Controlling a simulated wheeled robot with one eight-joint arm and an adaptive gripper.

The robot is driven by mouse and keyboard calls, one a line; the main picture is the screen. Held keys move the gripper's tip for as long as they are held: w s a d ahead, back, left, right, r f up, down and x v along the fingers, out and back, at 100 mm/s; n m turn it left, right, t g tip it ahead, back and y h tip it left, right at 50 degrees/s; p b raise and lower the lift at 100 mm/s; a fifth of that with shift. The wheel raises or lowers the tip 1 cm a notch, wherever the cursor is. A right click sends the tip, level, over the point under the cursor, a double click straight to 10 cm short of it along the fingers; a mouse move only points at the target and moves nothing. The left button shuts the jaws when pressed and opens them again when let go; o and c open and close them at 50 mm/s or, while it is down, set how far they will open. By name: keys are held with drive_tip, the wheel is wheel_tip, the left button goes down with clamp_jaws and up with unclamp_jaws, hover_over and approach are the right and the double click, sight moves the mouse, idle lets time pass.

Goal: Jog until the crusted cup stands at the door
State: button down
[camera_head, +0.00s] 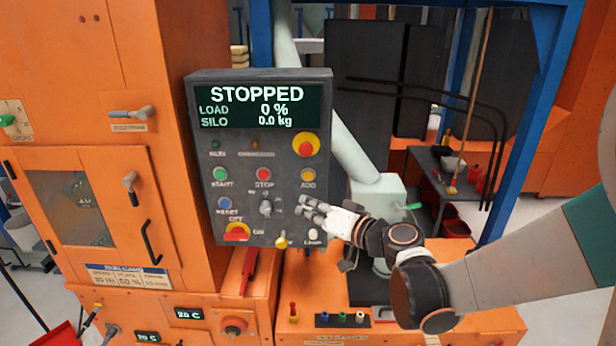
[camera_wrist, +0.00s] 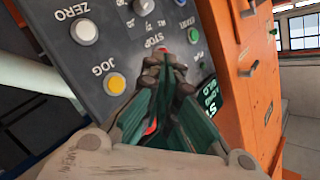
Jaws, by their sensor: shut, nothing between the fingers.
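The yellow JOG button (camera_head: 308,174) is on the grey control panel (camera_head: 205,130); it also shows in the wrist view (camera_wrist: 116,84). My gripper (camera_head: 302,205) is shut and empty, in front of the panel below the JOG button in the head view. In the wrist view, its fingertips (camera_wrist: 168,72) overlap the area near the STOP label; contact cannot be told. The windowed door (camera_head: 110,165) on the orange housing is closed. No crusted cup can be made out behind its dull window. The screen (camera_head: 262,106) reads STOPPED, LOAD 0 %, SILO 0.0 kg.
Close around JOG are the red STOP button (camera_head: 264,174), the emergency stop (camera_head: 306,146) and the white ZERO button (camera_wrist: 83,31). The START button (camera_head: 221,174) and rotary selector (camera_head: 265,208) are farther left. A pale pipe (camera_head: 350,150) runs behind the panel.

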drive_tip(key=shift+w+d, duration=0.15)
drive_tip(key=shift+w, duration=4.1)
drive_tip(key=shift+w, duration=0.1)
drive_tip(key=shift+w, duration=0.3)
drive_tip(key=shift+w+b, duration=0.3)
drive_tip(key=shift+w, duration=0.1)
drive_tip(key=shift+s, duration=0.85)
drive_tip(key=shift+s, duration=2.45)
